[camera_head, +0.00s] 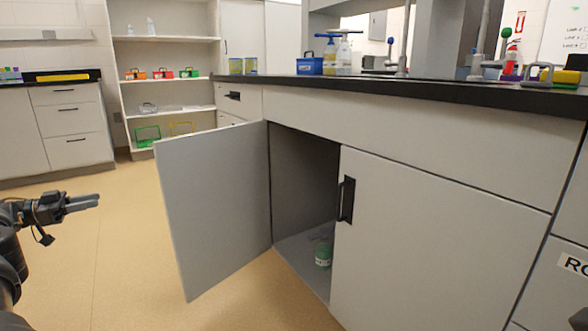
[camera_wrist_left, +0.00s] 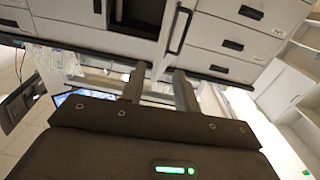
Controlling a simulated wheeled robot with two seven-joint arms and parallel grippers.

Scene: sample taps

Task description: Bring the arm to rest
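My left gripper (camera_head: 92,202) is at the left edge of the head view, out over the floor and apart from the cupboard. The left wrist view shows its two fingers (camera_wrist_left: 158,80) spread with an empty gap between them. An open cupboard door (camera_head: 215,205) swings out to the left under the bench, with a clear space between it and my gripper. Inside, a green-and-white container (camera_head: 323,254) stands on the cupboard floor (camera_head: 297,252). The right-hand door (camera_head: 425,240) is closed. My right gripper is not in view.
The black bench top (camera_head: 420,92) carries a blue box (camera_head: 309,66), bottles and taps. Open shelves (camera_head: 165,75) with coloured baskets stand at the back, and drawers (camera_head: 75,120) at the left. The tan floor (camera_head: 110,240) around my gripper is clear.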

